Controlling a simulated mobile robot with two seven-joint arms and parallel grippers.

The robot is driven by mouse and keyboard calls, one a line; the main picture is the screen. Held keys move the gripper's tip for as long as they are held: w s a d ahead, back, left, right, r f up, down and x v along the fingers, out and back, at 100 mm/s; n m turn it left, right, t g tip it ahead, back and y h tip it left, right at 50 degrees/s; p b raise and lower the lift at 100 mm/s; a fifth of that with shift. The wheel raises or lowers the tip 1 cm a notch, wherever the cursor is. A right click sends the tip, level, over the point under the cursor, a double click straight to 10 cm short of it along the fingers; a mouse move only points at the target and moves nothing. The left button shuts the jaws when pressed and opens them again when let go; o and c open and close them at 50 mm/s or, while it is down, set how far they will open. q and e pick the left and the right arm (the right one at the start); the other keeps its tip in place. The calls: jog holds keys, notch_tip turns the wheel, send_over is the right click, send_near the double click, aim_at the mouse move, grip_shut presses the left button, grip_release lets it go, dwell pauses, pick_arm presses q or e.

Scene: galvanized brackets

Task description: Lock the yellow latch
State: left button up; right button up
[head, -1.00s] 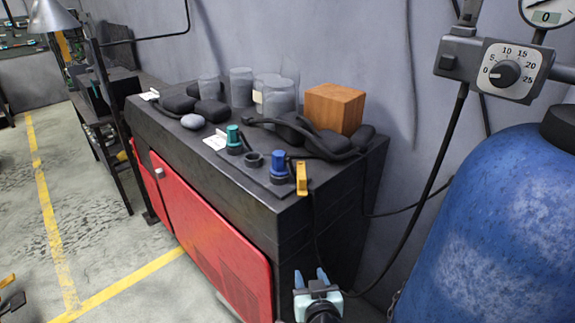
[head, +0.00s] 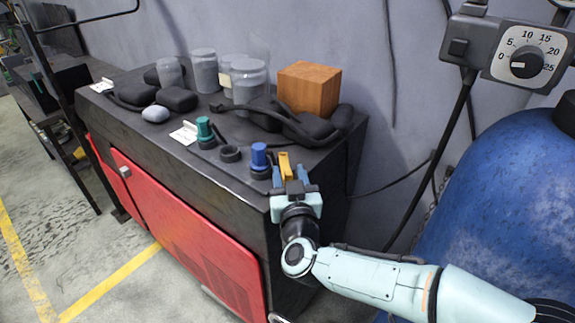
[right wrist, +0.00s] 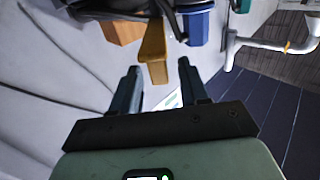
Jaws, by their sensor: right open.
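The yellow latch (head: 285,163) stands upright at the front right corner of the black cabinet top, beside the blue knob (head: 259,157). My right gripper (head: 290,174) is at this corner, its two blue fingers apart on either side of the latch in the picture. In the right wrist view the latch (right wrist: 153,58) lies just ahead of the open fingers (right wrist: 158,70), nearer the left one. I see no clear contact. The latch's lower part is partly hidden behind the gripper in the head view. My left gripper is not in view.
The black-topped cabinet with a red door (head: 185,235) also holds a teal knob (head: 205,130), a wooden block (head: 308,88), several jars and dark cables. A blue tank (head: 500,185) stands at the right, with a dial box (head: 523,58) above it.

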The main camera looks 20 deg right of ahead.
aim_at(286, 166)
jog(key=shift+w+d, duration=0.15)
jog(key=shift+w, duration=1.25)
grip_shut()
